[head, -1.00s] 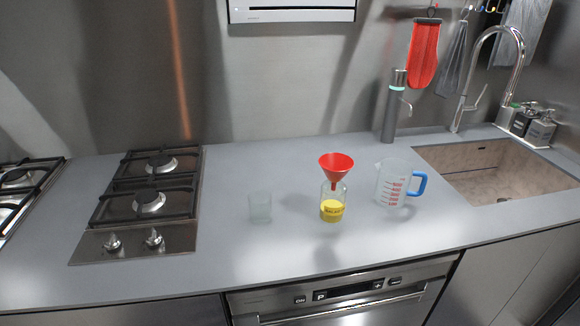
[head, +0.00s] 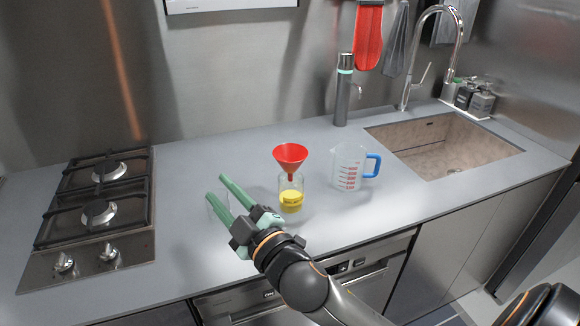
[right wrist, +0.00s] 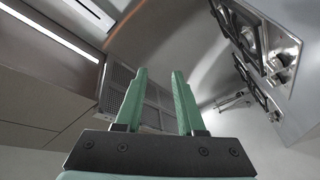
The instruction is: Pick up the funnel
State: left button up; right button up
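The red funnel (head: 290,155) sits upright with its spout in the mouth of a clear glass bottle (head: 291,190) that has yellow contents or a yellow label. My right gripper (head: 216,187) reaches over the counter in the head view, to the left of the bottle and apart from the funnel. Its green fingers point up and left, away from the funnel. In the right wrist view the fingers (right wrist: 158,72) are apart with nothing between them. The funnel does not show in the right wrist view. My left gripper is not in view.
A measuring jug (head: 347,167) with a blue handle stands right of the bottle. A gas hob (head: 88,270) is at left and a sink (head: 440,148) at right. Counter behind the funnel is clear.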

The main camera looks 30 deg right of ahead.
jog(key=s+a+r+n+g+y, duration=0.2)
jog(key=s+a+r+n+y, duration=0.1)
jog(key=a+r+n+y, duration=1.1)
jog(key=s+a+n+g+y, duration=0.2)
jog(key=s+n+g+y, duration=0.25)
jog(key=n+g, duration=0.8)
jog(key=n+h, duration=1)
jog(key=h, duration=1.4)
send_near(292, 162)
jog(key=shift+g, duration=0.35)
jog(key=shift+w+p+x, duration=0.15)
jog(key=shift+p+x, duration=0.1)
jog(key=shift+x, duration=2.45)
jog(key=shift+w+p+x, duration=0.15)
jog(key=shift+p+x, duration=0.05)
jog(key=shift+x, duration=2.5)
jog(key=shift+r, duration=0.1)
